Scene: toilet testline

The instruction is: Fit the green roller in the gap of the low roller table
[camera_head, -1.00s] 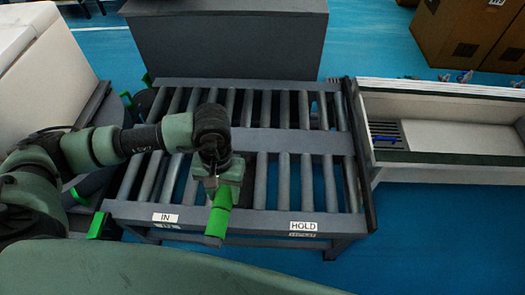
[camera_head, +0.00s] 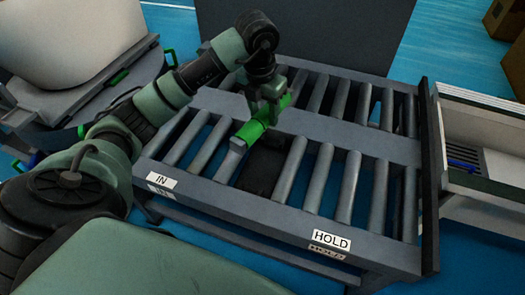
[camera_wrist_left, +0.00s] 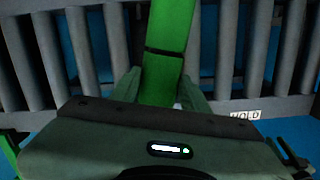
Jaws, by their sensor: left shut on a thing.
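The green roller (camera_head: 251,131) is held in my left gripper (camera_head: 270,103) above the low roller table (camera_head: 335,132). It is tilted across the table's middle beam in the head view, near end lower left. The wrist view shows the green roller (camera_wrist_left: 172,35), with a dark band, between the fingers of my left gripper (camera_wrist_left: 160,92). In the front row, a dark space (camera_head: 262,168) without a visible grey roller lies just below the green roller's near end. I cannot tell how high the roller is above it. My right gripper is not in view.
Grey rollers (camera_head: 320,180) fill much of both rows. An IN label (camera_head: 161,180) and a HOLD label (camera_head: 331,241) mark the front rail. A dark panel (camera_head: 310,35) stands behind, a tray (camera_head: 480,140) at the right, and a round stand (camera_head: 90,95) at the left.

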